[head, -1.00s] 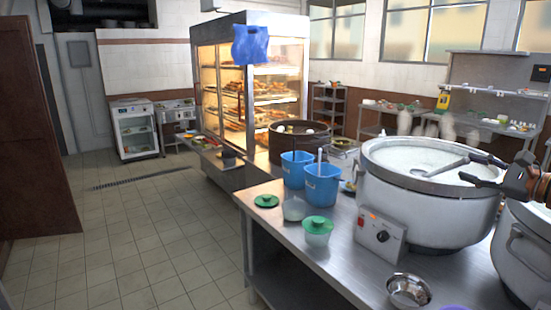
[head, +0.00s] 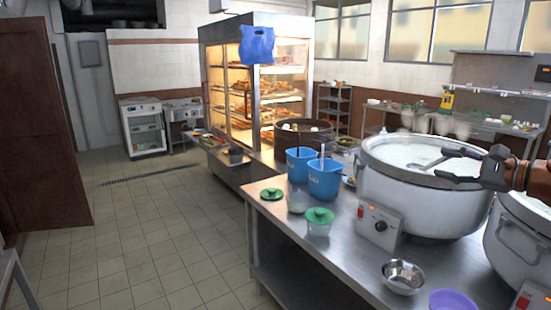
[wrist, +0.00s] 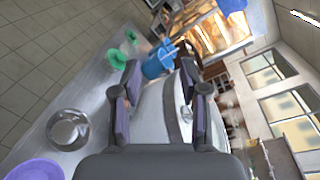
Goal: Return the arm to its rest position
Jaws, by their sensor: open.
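My gripper (head: 441,164) is open and empty, at the right side of the head view, in front of and above the rim of the large steel congee pot (head: 405,208). Its two dark fingers point left across the pot's opening. In the wrist view my gripper (wrist: 158,88) has its fingers spread apart, with the pot (wrist: 152,118) behind and between them. A grey ladle-like utensil (head: 418,167) shows in the white congee. My arm is mostly cut off by the right edge of the head view.
A second pot (head: 520,245) stands at the right. The steel counter (head: 345,250) holds blue containers (head: 323,180), a green-lidded jar (head: 319,224), a metal bowl (head: 403,277) and a purple bowl (head: 455,301). A lit food cabinet (head: 255,80) stands behind. The tiled floor at left is clear.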

